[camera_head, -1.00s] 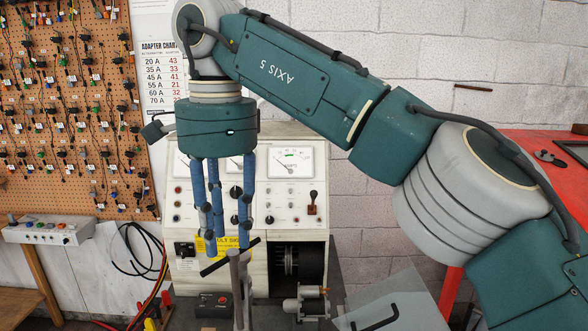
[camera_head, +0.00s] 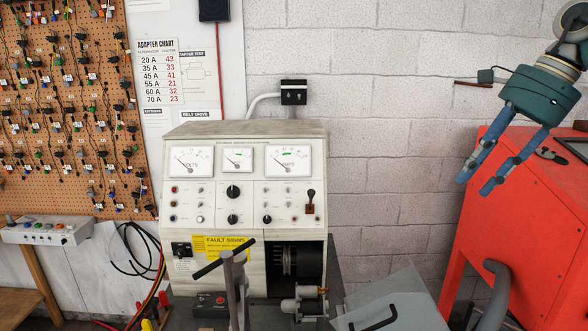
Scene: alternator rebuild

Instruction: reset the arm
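My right gripper (camera_head: 478,187) is at the upper right of the head view, in front of the red cabinet. Its blue fingers point down and to the left, spread apart with nothing between them. The teal wrist housing above it shows, and the rest of that arm is mostly out of the picture. My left gripper is not in view.
A test bench (camera_head: 245,140) with dials and switches stands in the middle. A grey T-handle (camera_head: 228,258) rises before it, beside a clear sheet (camera_head: 400,302). A red cabinet (camera_head: 500,220) is at right, a pegboard (camera_head: 70,110) with adapters at left.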

